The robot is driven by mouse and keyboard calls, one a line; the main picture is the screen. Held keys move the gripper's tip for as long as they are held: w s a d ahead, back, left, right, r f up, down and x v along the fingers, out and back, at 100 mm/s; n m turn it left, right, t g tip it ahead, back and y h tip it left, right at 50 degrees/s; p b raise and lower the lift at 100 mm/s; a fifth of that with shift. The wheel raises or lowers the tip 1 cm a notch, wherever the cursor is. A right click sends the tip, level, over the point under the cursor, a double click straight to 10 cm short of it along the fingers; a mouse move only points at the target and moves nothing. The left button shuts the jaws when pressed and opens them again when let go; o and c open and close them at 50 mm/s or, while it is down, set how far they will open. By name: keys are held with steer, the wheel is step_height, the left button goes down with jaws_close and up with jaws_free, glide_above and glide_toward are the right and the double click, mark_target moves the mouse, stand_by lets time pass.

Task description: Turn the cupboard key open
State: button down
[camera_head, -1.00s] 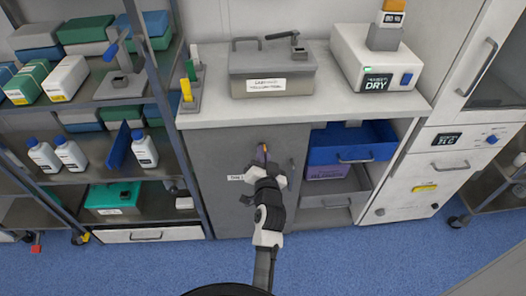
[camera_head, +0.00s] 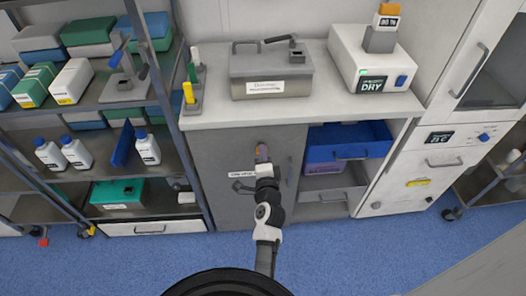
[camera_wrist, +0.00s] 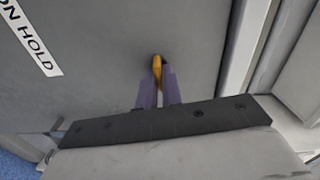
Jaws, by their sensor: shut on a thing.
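The grey cupboard door (camera_head: 222,145) is closed under the left part of the worktop. Its white label (camera_head: 242,174) sits left of my gripper (camera_head: 262,155). In the wrist view, the orange-yellow key (camera_wrist: 157,66) stands at the grey door face, between the two purple fingers of my gripper (camera_wrist: 158,84). The fingers are shut on the key. The key's lower part is hidden by the fingers, and I cannot see the keyhole. In the wrist view, part of the label (camera_wrist: 30,35), reading "ON HOLD", shows at the upper left.
A door handle (camera_head: 290,170) is right of my gripper. Beyond it, a blue drawer (camera_head: 350,137) stands open above a grey drawer (camera_head: 335,185). A shelf rack (camera_head: 165,110) with bottles and boxes stands left. The blue floor (camera_head: 330,255) in front is clear.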

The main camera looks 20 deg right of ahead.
steer(key=shift+r+m, duration=0.15)
steer(key=shift+m, duration=0.35)
stand_by(0.3)
steer(key=c, duration=1.6)
jaws_free()
steer(key=shift+o, duration=0.2)
steer(key=shift+s, duration=0.15)
